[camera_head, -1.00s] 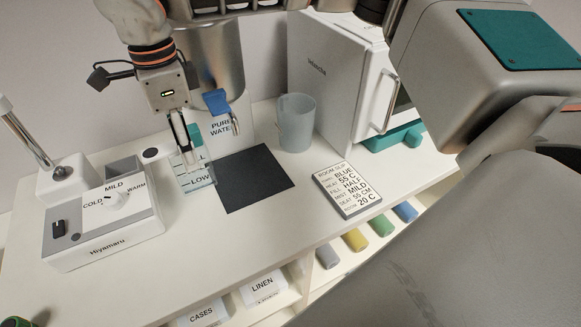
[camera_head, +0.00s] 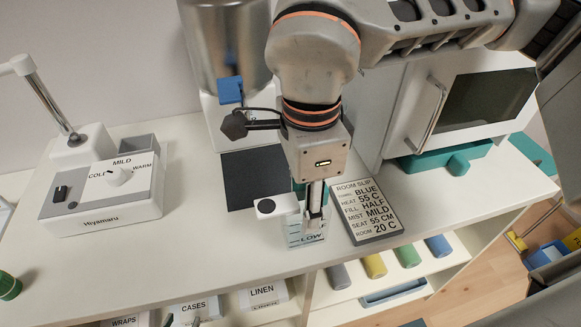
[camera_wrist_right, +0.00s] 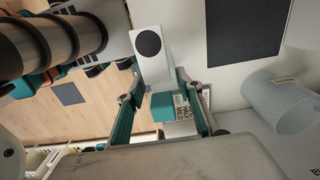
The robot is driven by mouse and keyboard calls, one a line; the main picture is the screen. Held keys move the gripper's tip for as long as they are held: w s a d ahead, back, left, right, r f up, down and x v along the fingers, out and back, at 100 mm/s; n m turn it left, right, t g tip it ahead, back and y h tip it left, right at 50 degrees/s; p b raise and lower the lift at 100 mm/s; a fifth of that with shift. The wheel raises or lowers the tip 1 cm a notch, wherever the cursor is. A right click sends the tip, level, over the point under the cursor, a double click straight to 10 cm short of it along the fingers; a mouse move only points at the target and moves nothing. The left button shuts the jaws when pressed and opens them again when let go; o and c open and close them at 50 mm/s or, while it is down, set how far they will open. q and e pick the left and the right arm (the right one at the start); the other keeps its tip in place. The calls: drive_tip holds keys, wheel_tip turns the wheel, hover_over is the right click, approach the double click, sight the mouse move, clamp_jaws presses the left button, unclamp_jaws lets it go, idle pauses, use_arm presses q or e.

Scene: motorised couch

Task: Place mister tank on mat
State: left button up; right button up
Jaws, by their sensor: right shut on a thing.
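My right gripper (camera_head: 314,205), on the arm coming in from the upper right, points down and is shut on the clear mister tank (camera_head: 306,235). The tank has a LOW label, a teal part and a white block with a black disc on its left. The right wrist view shows this white block (camera_wrist_right: 150,52) and the teal part (camera_wrist_right: 163,106) beyond the fingers. The dark square mat (camera_head: 250,172) lies behind and left of the tank, bare where visible, partly hidden by my arm. I cannot tell whether the tank touches the counter. My left gripper is not seen.
The room slip (camera_head: 367,208) lies close to the right of the tank. The Hiyamaru unit (camera_head: 105,190) stands at left, the steel water dispenser (camera_head: 226,45) behind the mat. A translucent cup (camera_wrist_right: 275,103) shows in the right wrist view. Counter left of the mat is clear.

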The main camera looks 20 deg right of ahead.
drive_tip(key=w+f+p, duration=0.1)
drive_tip(key=w, duration=0.7)
drive_tip(key=w+f+p, duration=0.1)
drive_tip(key=w+f, duration=0.1)
drive_tip(key=w, duration=0.7)
drive_tip(key=shift+w+f, duration=0.15)
drive_tip(key=shift+f, duration=0.1)
drive_tip(key=shift+f, duration=0.15)
drive_tip(key=o, duration=1.1)
drive_tip(key=shift+c, duration=0.2)
